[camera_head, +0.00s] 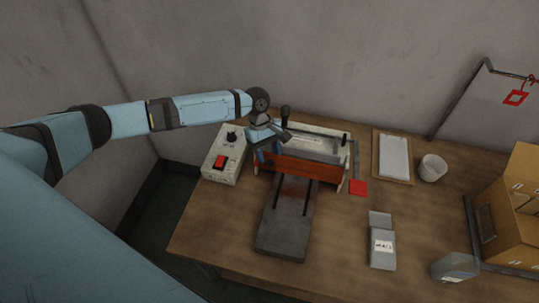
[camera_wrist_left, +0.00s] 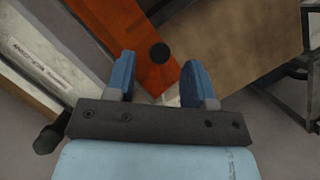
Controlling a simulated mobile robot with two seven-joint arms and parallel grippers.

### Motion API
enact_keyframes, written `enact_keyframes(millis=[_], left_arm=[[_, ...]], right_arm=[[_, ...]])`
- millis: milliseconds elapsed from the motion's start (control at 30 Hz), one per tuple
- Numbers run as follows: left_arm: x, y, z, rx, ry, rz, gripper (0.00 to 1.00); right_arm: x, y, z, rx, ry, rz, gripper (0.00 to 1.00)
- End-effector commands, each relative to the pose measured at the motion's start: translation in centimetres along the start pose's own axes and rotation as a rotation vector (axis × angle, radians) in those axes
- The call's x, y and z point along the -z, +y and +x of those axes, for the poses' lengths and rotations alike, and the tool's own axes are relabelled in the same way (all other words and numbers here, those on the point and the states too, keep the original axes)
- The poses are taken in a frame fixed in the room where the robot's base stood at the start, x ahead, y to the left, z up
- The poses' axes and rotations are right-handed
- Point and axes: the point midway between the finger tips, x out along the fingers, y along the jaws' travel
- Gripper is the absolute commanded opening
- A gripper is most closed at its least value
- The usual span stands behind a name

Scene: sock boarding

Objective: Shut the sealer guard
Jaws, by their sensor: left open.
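The sealer (camera_head: 318,143) stands at the back of the table, with a pale top and an orange panel (camera_head: 322,173) across its front. The panel looks like the guard; I cannot tell its exact angle. My left gripper (camera_head: 268,157) is over the left part of the sealer and hides some of it. In the left wrist view the open fingers (camera_wrist_left: 158,70) point at the orange panel (camera_wrist_left: 140,35). A round black knob (camera_wrist_left: 160,53) on it shows between the fingertips; I cannot tell whether they touch it. My right gripper is not in view.
A control box (camera_head: 222,160) with a red switch stands left of the sealer. A grey plate (camera_head: 281,240) with two dark rods lies in front. A red square (camera_head: 358,187), white cup (camera_head: 433,168), grey box (camera_head: 383,255) and cardboard box (camera_head: 515,195) are to the right.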

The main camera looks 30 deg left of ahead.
Motion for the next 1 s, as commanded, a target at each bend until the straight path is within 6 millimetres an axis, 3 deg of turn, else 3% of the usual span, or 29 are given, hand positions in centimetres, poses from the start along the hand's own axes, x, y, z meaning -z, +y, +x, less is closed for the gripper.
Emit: enact_keyframes(millis=[200, 500, 733, 1000], left_arm=[[0.0, 0.0, 1.9, 0.0, 0.001, 0.0, 0.49], [0.0, 0.0, 2.2, -0.001, 0.001, 0.001, 0.49], [0.0, 0.0, 2.1, 0.0, 0.001, 0.001, 0.01], [0.0, -0.1, 2.2, -0.013, 0.014, 0.006, 0.01]], right_arm=[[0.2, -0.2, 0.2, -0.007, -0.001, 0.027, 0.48], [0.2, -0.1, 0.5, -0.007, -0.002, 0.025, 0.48], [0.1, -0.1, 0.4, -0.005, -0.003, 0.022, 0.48], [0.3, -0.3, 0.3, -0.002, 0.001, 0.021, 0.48]])
